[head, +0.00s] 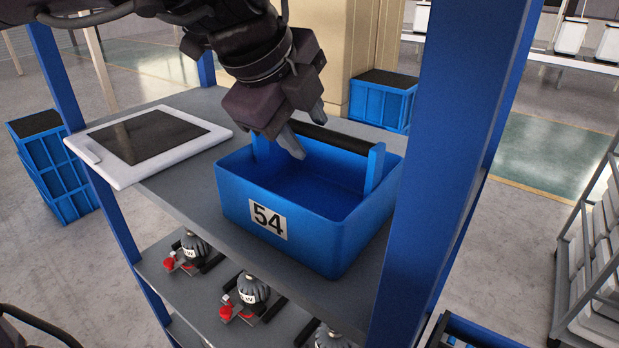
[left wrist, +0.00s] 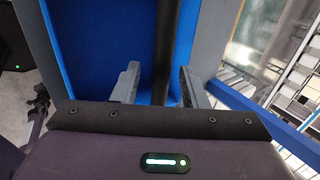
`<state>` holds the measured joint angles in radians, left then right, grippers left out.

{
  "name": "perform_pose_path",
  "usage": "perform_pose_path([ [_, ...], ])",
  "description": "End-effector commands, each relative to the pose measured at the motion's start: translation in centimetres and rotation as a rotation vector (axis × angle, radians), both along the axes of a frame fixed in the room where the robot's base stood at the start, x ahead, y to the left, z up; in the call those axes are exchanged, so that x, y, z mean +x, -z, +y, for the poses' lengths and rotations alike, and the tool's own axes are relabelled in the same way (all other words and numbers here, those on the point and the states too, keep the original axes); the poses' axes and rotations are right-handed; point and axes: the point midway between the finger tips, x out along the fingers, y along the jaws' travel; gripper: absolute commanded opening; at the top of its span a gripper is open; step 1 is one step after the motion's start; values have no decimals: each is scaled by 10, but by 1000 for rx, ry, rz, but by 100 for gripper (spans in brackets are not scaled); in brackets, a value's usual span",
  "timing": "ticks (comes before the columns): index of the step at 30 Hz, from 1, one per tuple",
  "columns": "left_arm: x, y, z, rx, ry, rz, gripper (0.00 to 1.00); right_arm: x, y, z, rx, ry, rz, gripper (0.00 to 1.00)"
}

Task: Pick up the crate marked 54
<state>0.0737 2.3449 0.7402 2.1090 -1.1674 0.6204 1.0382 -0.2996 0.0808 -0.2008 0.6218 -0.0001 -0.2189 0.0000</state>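The blue crate marked 54 (head: 300,218) stands upright on the top grey shelf. It looks empty and has a dark bar handle (head: 332,137) across its top between two blue uprights. My left gripper (head: 308,132) is above the crate, pointing down at the handle. In the left wrist view the gripper (left wrist: 158,88) has its fingers apart, with the dark handle (left wrist: 166,45) running between them and not visibly touched. The blue crate floor (left wrist: 100,50) shows behind. My right gripper is not in view.
A white-framed tablet (head: 148,140) lies on the shelf left of the crate. Blue posts (head: 440,150) flank the shelf. Several grey-and-red devices (head: 250,290) stand on the lower shelf. Blue crates (head: 383,102) stand behind, and a rack (head: 590,270) is at right.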

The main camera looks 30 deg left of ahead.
Motion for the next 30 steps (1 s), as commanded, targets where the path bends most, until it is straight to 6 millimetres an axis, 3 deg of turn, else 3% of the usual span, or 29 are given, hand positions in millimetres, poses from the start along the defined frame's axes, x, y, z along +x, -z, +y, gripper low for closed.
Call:
perform_pose_path([
  [3,4,7,-1,-1,0,2,39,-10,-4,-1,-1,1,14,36],
  [10,5,8,-1,-2,0,-1,38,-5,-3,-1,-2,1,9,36],
  [19,5,8,-1,-1,-1,0,0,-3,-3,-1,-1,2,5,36],
  [30,5,8,-1,-1,-1,0,0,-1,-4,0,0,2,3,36],
])
